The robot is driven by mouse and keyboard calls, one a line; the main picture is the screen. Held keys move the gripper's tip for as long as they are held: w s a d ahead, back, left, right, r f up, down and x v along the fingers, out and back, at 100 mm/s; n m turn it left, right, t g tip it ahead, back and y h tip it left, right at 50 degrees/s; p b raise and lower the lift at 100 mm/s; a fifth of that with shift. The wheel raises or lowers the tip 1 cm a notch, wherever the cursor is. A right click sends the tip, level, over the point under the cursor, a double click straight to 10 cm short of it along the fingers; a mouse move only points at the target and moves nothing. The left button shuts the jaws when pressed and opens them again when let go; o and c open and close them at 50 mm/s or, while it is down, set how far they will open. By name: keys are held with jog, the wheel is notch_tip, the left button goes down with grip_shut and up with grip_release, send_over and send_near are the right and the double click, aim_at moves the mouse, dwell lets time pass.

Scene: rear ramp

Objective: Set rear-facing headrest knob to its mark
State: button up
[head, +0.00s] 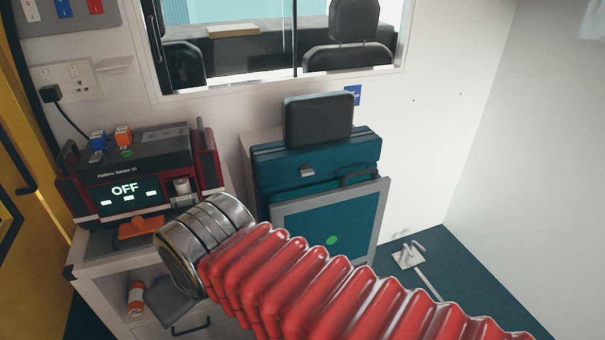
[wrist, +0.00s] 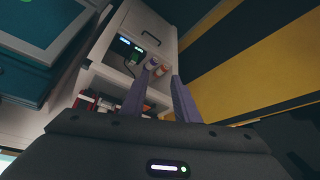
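The dark padded headrest (head: 318,120) stands upright above the folded teal seat (head: 318,160) against the back wall. A small grey fitting (head: 307,171) shows on the seat's upper front. I cannot tell whether it is the headrest knob, and I make out no mark for it. In the wrist view, my gripper (wrist: 159,76) has its two purple fingers apart with nothing between them. It points toward a white cabinet (wrist: 128,22), away from the headrest. In the head view the gripper is hidden beyond the metal cuff of my red ribbed arm.
A red-and-black device (head: 130,180) reading "OFF" sits on the cabinet at left. An orange-and-white bottle (head: 135,298) stands on the shelf below. A grey-framed teal panel (head: 382,215) fronts the seat. A white bracket (head: 409,256) lies low at right. Floor there is mostly clear.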

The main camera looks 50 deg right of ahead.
dwell(0.3)
jog(key=w+d+f+n+t+h, duration=0.15)
jog(key=w+d, duration=0.25)
jog(key=d, duration=0.5)
jog(key=w+d+f+n+t+h, duration=0.1)
jog(key=w+d+f+n+h, duration=0.1)
jog(key=w+d, duration=0.5)
jog(key=w+d+f+n+t+h, duration=0.1)
jog(key=w+d+t+h, duration=0.1)
jog(key=d, duration=0.8)
jog(key=s+d+f+n+t+h, duration=0.1)
jog(key=s+d+f+n, duration=0.1)
jog(key=d, duration=0.4)
jog(key=s+d+f+n+t+h, duration=0.1)
jog(key=d+f+n, duration=0.2)
jog(key=d, duration=0.3)
jog(key=s+d+f+n+t+h, duration=0.1)
jog(key=s+d+n+t, duration=0.1)
jog(key=s, duration=0.6)
jog(key=shift+s+d+t+h, duration=0.15)
jog(key=shift+d+t+h, duration=0.2)
jog(key=shift+d+t, duration=0.6)
jog(key=shift+d+f+g, duration=0.1)
jog(key=shift+d+g, duration=0.15)
jog(key=shift+g, duration=0.05)
